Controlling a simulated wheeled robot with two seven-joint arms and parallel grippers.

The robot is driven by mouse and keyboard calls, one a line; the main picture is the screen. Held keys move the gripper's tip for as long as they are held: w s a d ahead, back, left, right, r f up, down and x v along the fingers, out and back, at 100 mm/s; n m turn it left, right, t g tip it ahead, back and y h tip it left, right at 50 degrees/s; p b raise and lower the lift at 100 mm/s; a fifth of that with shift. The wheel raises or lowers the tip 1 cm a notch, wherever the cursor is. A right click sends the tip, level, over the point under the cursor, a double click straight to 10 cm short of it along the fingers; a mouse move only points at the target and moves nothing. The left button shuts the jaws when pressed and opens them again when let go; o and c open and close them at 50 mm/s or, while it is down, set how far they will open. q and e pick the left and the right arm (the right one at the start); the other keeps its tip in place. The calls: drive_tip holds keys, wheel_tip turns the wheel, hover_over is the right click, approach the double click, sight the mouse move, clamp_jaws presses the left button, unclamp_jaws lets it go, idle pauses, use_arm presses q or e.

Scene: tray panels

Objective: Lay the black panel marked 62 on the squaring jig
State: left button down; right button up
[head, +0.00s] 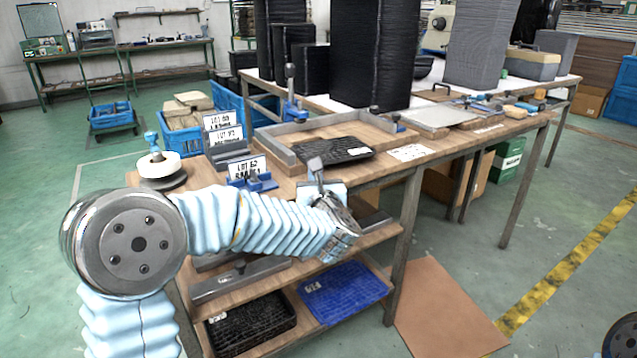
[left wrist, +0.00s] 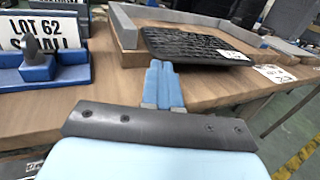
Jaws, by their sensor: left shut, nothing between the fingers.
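My right gripper is out of view.
Lot cards stand at the left, one reading LOT 62 (head: 247,168) on a blue holder. A white spool (head: 158,165) is left of them. The lower shelf bears a black panel (head: 250,322) and a blue panel (head: 343,292). Tall black stacks (head: 355,50) stand behind.

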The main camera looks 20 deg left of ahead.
use_arm(q)
drive_tip(key=shift+w+a, duration=0.35)
drive_tip(key=shift+w, duration=0.3)
drive_tip(key=shift+w+a+f+b, duration=0.25)
drive_tip(key=shift+w+b, duration=0.15)
drive_tip(key=shift+b, duration=0.25)
drive_tip(key=shift+w+a+f+b, duration=0.1)
drive_tip(key=shift+w+a+b, duration=0.1)
drive_tip(key=shift+w+b, duration=0.3)
drive_tip(key=shift+w+r, duration=0.1)
drive_tip(key=shift+a+r, duration=0.1)
drive_tip(key=shift+r, duration=0.15)
